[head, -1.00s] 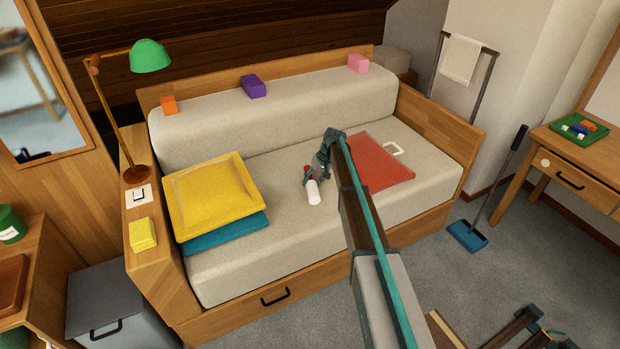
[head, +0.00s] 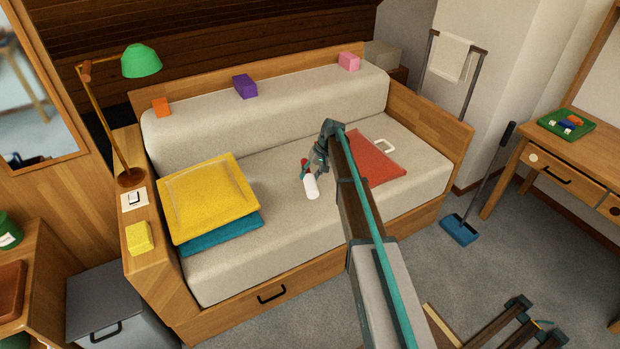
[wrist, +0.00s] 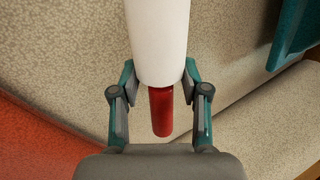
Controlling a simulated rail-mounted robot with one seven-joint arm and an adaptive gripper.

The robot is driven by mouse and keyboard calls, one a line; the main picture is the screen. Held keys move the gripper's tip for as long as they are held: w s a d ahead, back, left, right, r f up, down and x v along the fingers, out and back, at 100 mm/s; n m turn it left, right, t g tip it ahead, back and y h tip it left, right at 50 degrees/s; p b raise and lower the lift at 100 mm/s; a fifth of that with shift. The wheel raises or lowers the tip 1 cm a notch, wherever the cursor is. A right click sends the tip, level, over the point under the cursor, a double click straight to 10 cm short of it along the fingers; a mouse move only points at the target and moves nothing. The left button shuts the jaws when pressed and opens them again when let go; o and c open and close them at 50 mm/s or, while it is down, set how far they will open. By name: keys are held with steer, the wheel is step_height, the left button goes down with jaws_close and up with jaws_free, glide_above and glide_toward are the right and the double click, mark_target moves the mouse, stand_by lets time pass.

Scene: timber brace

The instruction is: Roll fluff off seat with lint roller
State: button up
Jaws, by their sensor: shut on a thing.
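The lint roller has a white roll (head: 311,188) and a red handle (wrist: 160,112). The roll points away from the gripper and towards the front of the sofa. It is over the middle of the beige seat (head: 280,235), between the cushions; I cannot tell whether it touches the fabric. I cannot make out any fluff on the seat in either view.
A yellow cushion (head: 208,197) lies on a teal one (head: 225,238) at the seat's left. The front middle of the seat is clear.

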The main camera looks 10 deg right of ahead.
steer(key=shift+r+p, duration=0.4)
steer(key=shift+r, duration=0.7)
